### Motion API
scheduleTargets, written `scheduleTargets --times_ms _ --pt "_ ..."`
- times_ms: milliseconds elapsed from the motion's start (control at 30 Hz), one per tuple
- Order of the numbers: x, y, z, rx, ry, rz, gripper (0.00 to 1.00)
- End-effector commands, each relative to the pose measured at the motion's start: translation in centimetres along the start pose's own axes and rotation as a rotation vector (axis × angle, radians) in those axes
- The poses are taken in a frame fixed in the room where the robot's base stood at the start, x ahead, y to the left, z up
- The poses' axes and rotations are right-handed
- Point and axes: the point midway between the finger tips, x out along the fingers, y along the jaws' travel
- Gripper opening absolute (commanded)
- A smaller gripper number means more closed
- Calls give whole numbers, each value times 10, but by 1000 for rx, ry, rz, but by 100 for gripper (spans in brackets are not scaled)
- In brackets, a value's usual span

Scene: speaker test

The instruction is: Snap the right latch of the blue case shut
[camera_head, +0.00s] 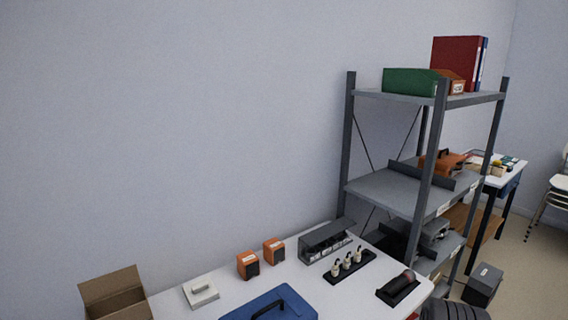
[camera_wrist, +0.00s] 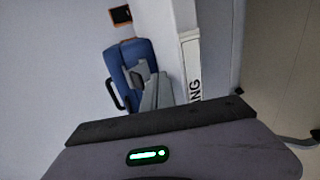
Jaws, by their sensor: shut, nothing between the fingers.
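The blue case (camera_head: 291,298) lies on the white table at the bottom of the head view, its dark handle on top and its near part cut off by the picture edge. In the wrist view the case (camera_wrist: 137,50) appears turned sideways, with its handle at the left. A grey piece, perhaps a latch, shows on the case there, but I cannot tell which latch or whether it is closed. My gripper (camera_wrist: 158,80) is shut and empty, its grey fingers pointing at the case and partly covering it. I cannot tell whether they touch it. My gripper is not visible in the head view.
Two orange boxes (camera_head: 248,265), a white lidded box (camera_head: 201,291) and an open cardboard box (camera_head: 116,294) stand behind or left of the case. A grey bin (camera_head: 327,241), bottle rack (camera_head: 349,266) and dark tray (camera_head: 399,289) are to its right. Grey shelving (camera_head: 395,188) stands beyond.

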Motion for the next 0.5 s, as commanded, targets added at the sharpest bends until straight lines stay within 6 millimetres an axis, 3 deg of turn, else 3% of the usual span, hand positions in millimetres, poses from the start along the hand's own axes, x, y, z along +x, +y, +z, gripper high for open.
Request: scheduleTargets --times_ms 500 --pt "5 3 0 -1 0 0 0"
